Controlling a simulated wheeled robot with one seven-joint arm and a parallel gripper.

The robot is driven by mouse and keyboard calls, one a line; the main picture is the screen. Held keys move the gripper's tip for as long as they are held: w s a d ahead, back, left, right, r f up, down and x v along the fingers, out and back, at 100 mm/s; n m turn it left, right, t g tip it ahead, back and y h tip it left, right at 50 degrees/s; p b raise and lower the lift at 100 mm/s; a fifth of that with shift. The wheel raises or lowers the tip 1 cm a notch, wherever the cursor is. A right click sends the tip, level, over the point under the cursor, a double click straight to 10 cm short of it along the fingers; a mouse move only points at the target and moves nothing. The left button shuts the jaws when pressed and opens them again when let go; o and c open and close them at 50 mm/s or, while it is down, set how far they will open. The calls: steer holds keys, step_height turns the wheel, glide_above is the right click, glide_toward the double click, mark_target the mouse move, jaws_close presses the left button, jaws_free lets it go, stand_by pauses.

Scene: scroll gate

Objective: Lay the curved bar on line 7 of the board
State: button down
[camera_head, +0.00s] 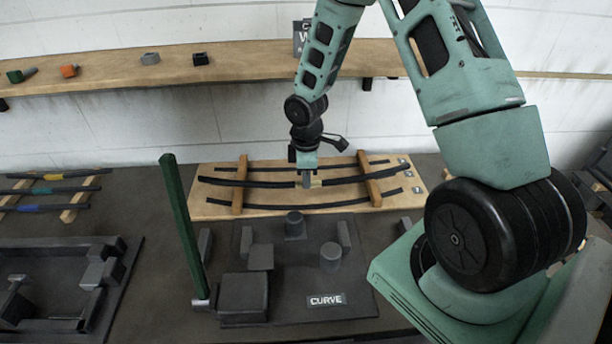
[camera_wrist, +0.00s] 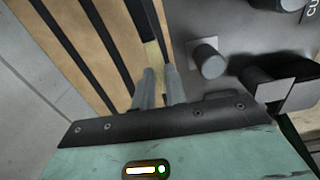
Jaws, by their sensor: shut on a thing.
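The curved bar (camera_head: 345,180) is dark and bowed, with a yellowish band near its middle. It lies across two wooden crosspieces on a wooden board (camera_head: 225,207). The board carries dark curved lines behind and in front of the bar, and small tags at its right end; I cannot read their numbers.
A dark fixture marked CURVE (camera_head: 325,300) with pegs and blocks stands in front of the board. A tall green lever (camera_head: 184,225) rises at its left. A rack with banded bars (camera_head: 50,190) is at far left. A wooden shelf (camera_head: 225,65) runs behind.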

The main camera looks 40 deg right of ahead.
steer(key=shift+f+b, duration=1.8)
steer(key=shift+f, duration=0.65)
steer(key=shift+s+a, duration=0.2)
steer(key=shift+a, duration=0.05)
steer(key=shift+f, duration=0.25)
steer(key=c, duration=1.4)
jaws_free()
steer(key=shift+o, duration=0.2)
step_height(320, 180, up, 17)
steer(key=b, duration=0.1)
steer(key=shift+r, duration=0.2)
